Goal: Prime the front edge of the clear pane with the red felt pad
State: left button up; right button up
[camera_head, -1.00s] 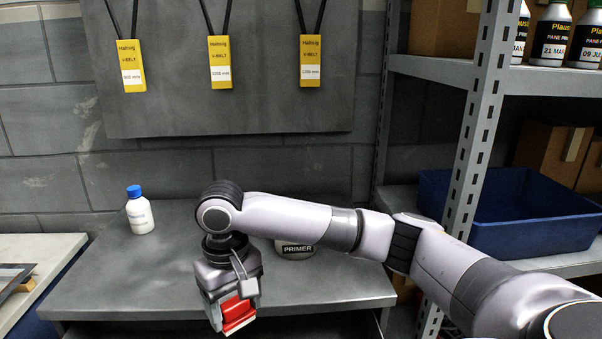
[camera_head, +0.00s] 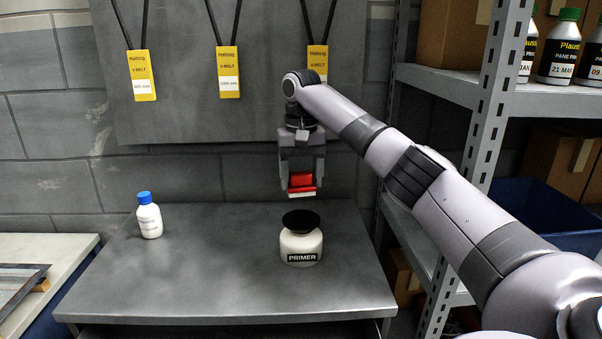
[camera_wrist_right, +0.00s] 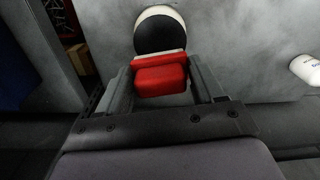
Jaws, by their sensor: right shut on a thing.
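My right gripper (camera_head: 302,185) is shut on the red felt pad (camera_head: 302,180), which has a pale strip along its lower edge. It holds the pad in the air above the primer pot (camera_head: 301,246), a white pot with a black dish-shaped top, on the grey bench. In the right wrist view the pad (camera_wrist_right: 160,78) sits between the fingers, with the pot's black top (camera_wrist_right: 160,34) beyond it. The pad and pot are apart in the head view. At the left edge, a dark flat panel (camera_head: 18,285) lies on a pale table; I cannot tell if it is the clear pane. My left gripper is not in view.
A white bottle with a blue cap (camera_head: 149,216) stands on the left of the grey bench (camera_head: 210,280). A metal shelf rack (camera_head: 486,120) with bottles, boxes and a blue bin (camera_head: 540,215) stands at right. Yellow-tagged belts hang on the back board.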

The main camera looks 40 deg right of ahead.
send_over(301, 220)
jog(key=shift+f, duration=2.95)
jog(key=shift+f, duration=1.05)
jog(key=shift+r, duration=3.55)
